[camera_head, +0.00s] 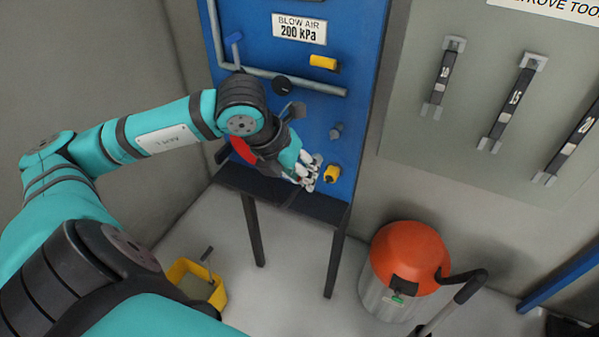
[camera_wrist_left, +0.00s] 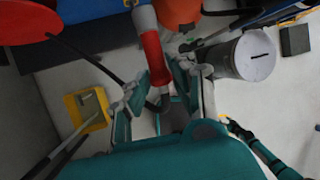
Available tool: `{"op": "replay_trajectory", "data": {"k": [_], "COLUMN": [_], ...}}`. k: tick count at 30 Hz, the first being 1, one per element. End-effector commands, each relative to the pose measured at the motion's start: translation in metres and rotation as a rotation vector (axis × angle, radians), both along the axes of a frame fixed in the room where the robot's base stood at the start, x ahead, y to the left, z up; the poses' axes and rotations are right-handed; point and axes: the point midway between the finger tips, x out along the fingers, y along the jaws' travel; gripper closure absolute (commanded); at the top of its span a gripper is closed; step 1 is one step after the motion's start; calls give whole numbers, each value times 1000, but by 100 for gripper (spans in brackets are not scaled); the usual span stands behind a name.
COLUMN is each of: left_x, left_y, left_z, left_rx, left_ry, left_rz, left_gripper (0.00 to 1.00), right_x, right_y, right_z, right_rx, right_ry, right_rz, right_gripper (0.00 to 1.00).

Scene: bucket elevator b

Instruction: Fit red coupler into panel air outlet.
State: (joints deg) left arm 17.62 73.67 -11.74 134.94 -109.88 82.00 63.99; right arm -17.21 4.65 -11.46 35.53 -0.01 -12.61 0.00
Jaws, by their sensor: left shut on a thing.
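The blue panel (camera_head: 352,100) stands upright at centre in the head view. A small grey fitting (camera_head: 336,131) and a yellow fitting (camera_head: 331,173) stick out of its lower part; I cannot tell which is the air outlet. My left gripper (camera_head: 306,172) is in front of the lower panel, just left of the yellow fitting. In the left wrist view, the red coupler (camera_wrist_left: 154,55) sits between the fingers of my left gripper (camera_wrist_left: 162,84), shut on it. A pale grey piece (camera_wrist_left: 144,17) continues from its far end. The coupler is hidden in the head view.
A dark shelf (camera_head: 325,211) on legs juts out below the panel. A grey pipe (camera_head: 305,81) and yellow handle (camera_head: 323,62) are above. An orange-topped vacuum (camera_head: 408,250) stands right, a yellow bucket (camera_head: 181,271) left. Tools hang on a board (camera_head: 480,60).

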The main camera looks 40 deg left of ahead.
Motion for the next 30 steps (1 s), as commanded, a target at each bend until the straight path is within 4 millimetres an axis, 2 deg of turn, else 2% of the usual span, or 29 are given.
{"op": "replay_trajectory", "data": {"k": [12, 21, 30], "left_x": [2, 31, 52], "left_y": [0, 6, 12], "left_z": [-2, 2, 0], "left_rx": [-1, -4, -1], "left_ry": [-4, -4, -3], "left_rz": [0, 1, 1], "left_gripper": [100, 100, 100], "right_x": [0, 0, 0], "right_y": [0, 0, 0], "right_z": [-10, 7, 10], "right_rx": [0, 0, 0], "right_ry": [0, 0, 0], "right_rz": [0, 0, 0], "right_gripper": [33, 33, 33]}}
